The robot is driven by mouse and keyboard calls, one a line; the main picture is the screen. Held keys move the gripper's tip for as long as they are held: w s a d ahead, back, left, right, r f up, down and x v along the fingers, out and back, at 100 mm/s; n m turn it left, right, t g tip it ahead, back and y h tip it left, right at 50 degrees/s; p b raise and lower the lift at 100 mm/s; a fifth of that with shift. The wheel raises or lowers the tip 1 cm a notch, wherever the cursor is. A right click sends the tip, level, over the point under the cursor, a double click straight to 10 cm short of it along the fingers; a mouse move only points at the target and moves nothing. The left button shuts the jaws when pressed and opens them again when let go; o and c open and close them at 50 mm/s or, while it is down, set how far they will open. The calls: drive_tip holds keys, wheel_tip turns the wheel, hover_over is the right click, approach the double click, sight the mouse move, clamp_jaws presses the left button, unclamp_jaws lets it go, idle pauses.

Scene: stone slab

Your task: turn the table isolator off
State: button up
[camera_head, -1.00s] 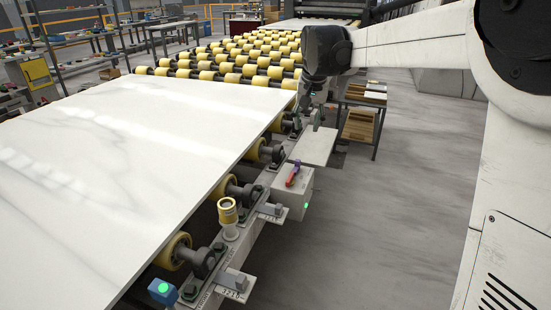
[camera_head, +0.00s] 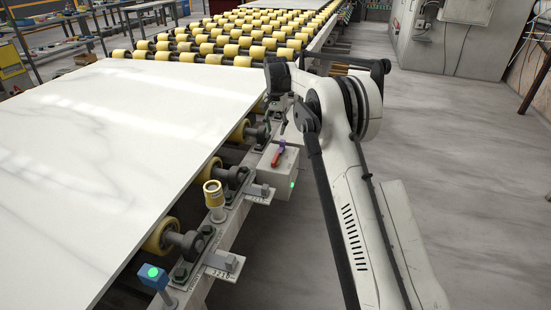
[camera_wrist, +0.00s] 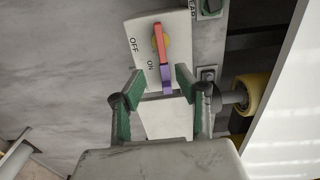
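The table isolator is a light grey box (camera_head: 279,177) on the side rail of the roller table. It has a red rotary handle (camera_head: 279,153) with a purple end. In the wrist view, the handle (camera_wrist: 161,45) lies along the direction of the ON mark, and the OFF mark is off to its left. A green light glows on the box's side. My gripper (camera_wrist: 158,78) is open, its green-padded fingers spread either side of the handle's purple end in the picture. I cannot tell whether they touch it. In the head view, my gripper (camera_head: 291,117) hangs just beyond the box.
A large white stone slab (camera_head: 120,150) lies on yellow rollers at the left. A yellow-ringed post (camera_head: 214,195) and a blue box with a green button (camera_head: 154,275) stand on the near rail. Grey floor (camera_head: 450,170) is clear at the right.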

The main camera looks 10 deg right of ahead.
sight(276, 157)
wheel_tip(276, 157, down, 15)
drive_tip(key=shift+w+r+b, duration=0.15)
drive_tip(key=shift+r+b, duration=0.05)
drive_tip(key=shift+b, duration=0.45)
clamp_jaws()
